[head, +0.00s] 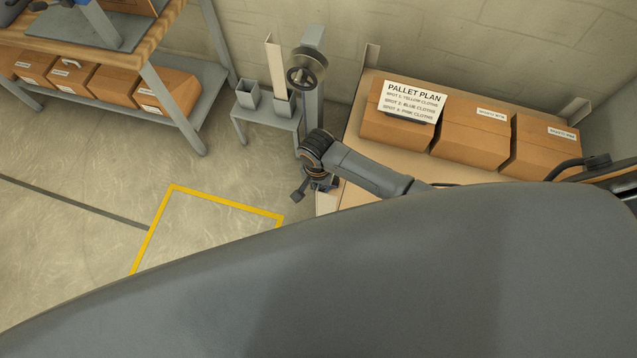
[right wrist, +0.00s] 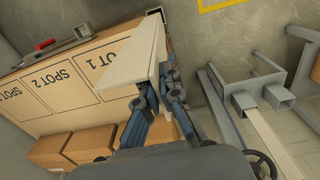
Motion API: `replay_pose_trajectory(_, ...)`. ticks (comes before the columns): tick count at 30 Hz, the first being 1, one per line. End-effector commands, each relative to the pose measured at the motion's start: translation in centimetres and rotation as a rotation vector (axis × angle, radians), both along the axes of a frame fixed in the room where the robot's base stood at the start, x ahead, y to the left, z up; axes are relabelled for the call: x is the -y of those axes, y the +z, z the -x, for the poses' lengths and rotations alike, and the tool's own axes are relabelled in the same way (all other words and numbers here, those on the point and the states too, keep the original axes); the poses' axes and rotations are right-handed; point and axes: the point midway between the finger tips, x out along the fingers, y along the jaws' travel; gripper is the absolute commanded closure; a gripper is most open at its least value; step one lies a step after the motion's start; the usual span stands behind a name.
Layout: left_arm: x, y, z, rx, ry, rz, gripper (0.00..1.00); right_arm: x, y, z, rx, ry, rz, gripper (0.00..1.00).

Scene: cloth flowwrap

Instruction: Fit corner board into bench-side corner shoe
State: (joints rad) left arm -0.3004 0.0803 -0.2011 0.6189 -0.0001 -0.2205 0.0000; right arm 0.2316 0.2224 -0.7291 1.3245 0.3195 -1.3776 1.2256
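My right gripper (head: 318,185) is at the left side of the pallet in the head view, with its fingers partly hidden. In the right wrist view its blue-and-black fingers (right wrist: 158,92) are closed around a cream, L-section corner board (right wrist: 126,62). The board lies across part of the pallet top in that view. A light corner shoe (right wrist: 156,17) shows just beyond the board, at the pallet's corner; contact with it cannot be told. Another upright corner shoe (head: 371,55) stands at the pallet's back left corner in the head view. My left gripper is not in view.
Several cartons (head: 470,130) and a "PALLET PLAN" sign (head: 412,98) are on the pallet (head: 362,135). A grey stand (head: 268,118) holds an empty tube (head: 246,96) and a spare tall board (head: 276,68). A handwheel column (head: 313,100) stands close by. Yellow-marked floor is clear.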

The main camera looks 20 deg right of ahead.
Motion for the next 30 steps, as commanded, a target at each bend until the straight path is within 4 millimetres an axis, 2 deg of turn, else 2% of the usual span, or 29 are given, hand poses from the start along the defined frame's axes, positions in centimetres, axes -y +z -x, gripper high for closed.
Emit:
replay_pose_trajectory(1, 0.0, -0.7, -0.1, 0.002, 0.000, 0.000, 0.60, 0.0, -0.9, 0.0, -0.001, 0.000, -0.001, 1.00)
replay_pose_trajectory(21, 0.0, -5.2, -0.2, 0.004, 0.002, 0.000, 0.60, -0.1, -7.6, 0.0, 0.000, 0.001, -0.001, 1.00)
replay_pose_trajectory(30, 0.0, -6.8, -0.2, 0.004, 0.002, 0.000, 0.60, -0.1, -9.9, 0.0, -0.001, 0.000, -0.001, 1.00)
